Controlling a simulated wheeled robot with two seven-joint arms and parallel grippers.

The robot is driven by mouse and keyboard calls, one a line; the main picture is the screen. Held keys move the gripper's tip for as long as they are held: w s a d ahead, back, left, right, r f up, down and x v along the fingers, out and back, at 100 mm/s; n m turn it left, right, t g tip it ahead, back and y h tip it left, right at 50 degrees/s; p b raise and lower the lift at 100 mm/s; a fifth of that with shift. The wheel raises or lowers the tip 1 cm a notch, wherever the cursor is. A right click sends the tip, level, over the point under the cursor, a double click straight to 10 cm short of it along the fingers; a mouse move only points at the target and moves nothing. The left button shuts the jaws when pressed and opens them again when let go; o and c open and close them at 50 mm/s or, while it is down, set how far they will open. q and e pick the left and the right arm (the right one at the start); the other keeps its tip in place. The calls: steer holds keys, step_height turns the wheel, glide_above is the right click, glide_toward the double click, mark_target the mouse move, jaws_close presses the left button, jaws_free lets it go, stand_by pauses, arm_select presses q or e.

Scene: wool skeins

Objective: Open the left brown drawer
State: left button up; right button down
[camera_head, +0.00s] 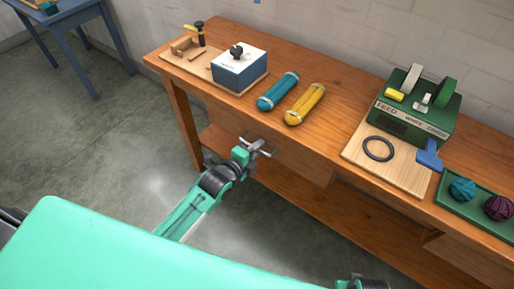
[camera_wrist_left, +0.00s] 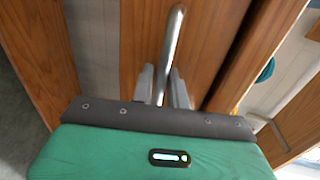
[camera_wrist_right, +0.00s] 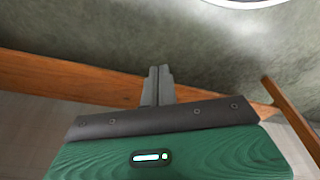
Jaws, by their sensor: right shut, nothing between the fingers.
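The left brown drawer (camera_head: 302,166) is a wooden front under the bench top, and it looks closed. My left gripper (camera_head: 260,148) is at the left part of this front. In the left wrist view a metal bar handle (camera_wrist_left: 172,40) runs between the two separated fingers of my left gripper (camera_wrist_left: 162,88), against a brown wooden panel (camera_wrist_left: 140,35). The fingers look open around the handle; a firm grip is not visible. My right gripper (camera_wrist_right: 157,86) shows in the right wrist view with its fingers together and empty, away from the drawer.
The wooden bench (camera_head: 335,118) carries a blue-white box (camera_head: 239,72), a teal skein (camera_head: 278,91), a yellow skein (camera_head: 305,104), a green machine (camera_head: 414,108), a black ring (camera_head: 378,148) and a green tray (camera_head: 462,208) with yarn balls. A lower shelf (camera_head: 325,215) runs below.

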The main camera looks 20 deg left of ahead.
arm_select(q)
jaws_close()
steer(key=shift+s, duration=0.1)
